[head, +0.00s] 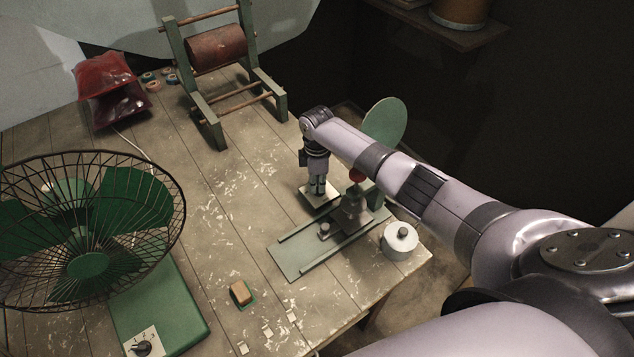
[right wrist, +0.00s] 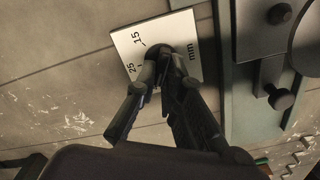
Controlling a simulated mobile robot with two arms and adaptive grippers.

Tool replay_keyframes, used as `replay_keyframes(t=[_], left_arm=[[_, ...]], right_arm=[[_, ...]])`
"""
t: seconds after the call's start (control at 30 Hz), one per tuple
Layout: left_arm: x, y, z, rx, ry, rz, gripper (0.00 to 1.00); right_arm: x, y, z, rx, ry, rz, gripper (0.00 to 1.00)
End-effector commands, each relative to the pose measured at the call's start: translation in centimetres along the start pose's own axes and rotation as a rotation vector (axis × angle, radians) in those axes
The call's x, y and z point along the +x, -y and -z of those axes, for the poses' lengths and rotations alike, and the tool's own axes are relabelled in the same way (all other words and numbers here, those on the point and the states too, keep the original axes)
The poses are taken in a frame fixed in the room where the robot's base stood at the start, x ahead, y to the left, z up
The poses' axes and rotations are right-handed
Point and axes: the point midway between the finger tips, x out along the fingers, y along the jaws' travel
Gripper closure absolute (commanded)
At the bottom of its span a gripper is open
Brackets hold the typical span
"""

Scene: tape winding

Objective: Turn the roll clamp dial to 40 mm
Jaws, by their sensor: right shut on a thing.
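The roll clamp dial has a white scale plate (right wrist: 160,32) marked 15, 25 and mm in the right wrist view. In the head view the plate (head: 308,198) lies on the table beside the green rail base. My right gripper (head: 317,190) points down over the plate. In the right wrist view the right gripper (right wrist: 178,62) is shut on the dark dial knob (right wrist: 187,50). The fingers and palm cover the rest of the scale, so the 40 mark and the pointer are hidden. My left gripper is not in view.
The green rail base (head: 300,262) carries a dark clamp block (head: 350,213). A white cylinder (head: 400,240) stands to its right. A caged fan (head: 90,230) is at left, a roller frame (head: 215,60) at the back. The middle of the table is clear.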

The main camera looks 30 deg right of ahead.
Motion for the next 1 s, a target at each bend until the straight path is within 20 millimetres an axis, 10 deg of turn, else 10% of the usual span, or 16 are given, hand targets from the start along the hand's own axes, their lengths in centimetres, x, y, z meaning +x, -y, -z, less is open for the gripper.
replay_keyframes(t=[1.0], left_arm=[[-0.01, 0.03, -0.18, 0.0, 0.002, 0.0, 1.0]], right_arm=[[-0.38, -0.04, 0.03, -0.005, -0.001, -0.001, 0.71]])
